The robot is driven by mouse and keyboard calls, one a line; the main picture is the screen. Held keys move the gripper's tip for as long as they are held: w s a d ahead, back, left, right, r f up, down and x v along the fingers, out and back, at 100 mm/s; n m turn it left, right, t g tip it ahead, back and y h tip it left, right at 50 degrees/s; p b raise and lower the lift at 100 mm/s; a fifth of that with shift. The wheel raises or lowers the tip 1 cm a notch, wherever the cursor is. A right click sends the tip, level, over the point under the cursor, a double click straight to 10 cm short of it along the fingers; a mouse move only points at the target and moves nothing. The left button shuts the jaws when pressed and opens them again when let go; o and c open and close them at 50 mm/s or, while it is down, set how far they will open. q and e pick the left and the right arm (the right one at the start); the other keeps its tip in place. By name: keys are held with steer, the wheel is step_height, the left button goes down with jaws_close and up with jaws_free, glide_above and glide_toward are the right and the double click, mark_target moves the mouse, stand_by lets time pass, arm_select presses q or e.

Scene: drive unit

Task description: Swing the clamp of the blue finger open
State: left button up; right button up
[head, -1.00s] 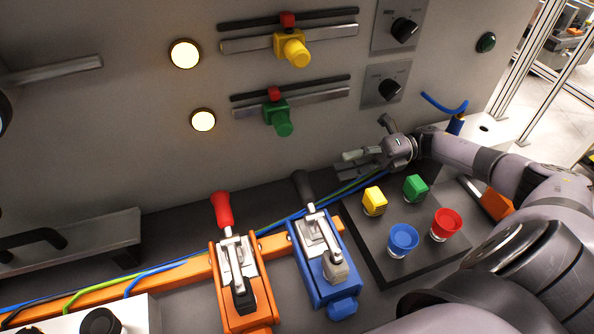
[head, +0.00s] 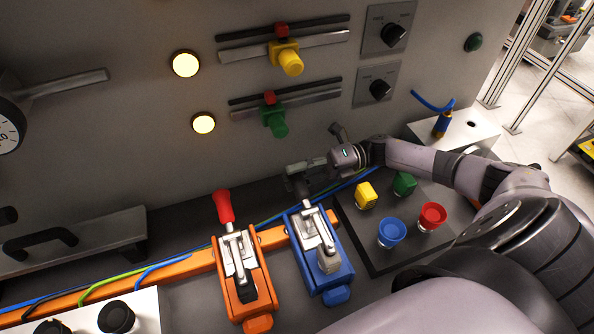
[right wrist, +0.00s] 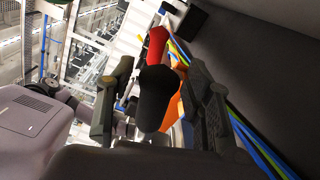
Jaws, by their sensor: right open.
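The blue finger (head: 322,262) is a blue block with a silver toggle clamp (head: 318,232) on top. The clamp's lever rises toward the panel and ends in a black handle (right wrist: 157,97). My right gripper (head: 300,180) is at that handle, coming from the right, and partly hides it in the head view. In the right wrist view my right gripper (right wrist: 160,88) is open, with one finger on each side of the black handle. I cannot tell whether either finger touches it. My left gripper is not in view.
An orange clamp (head: 243,285) with a red handle (head: 223,206) stands just left of the blue one; the red handle shows in the wrist view (right wrist: 157,47). Cables run behind. A dark tray (head: 378,262) with coloured pieces lies to the right. The panel is close behind.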

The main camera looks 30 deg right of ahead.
jaws_close()
stand_by(0.5)
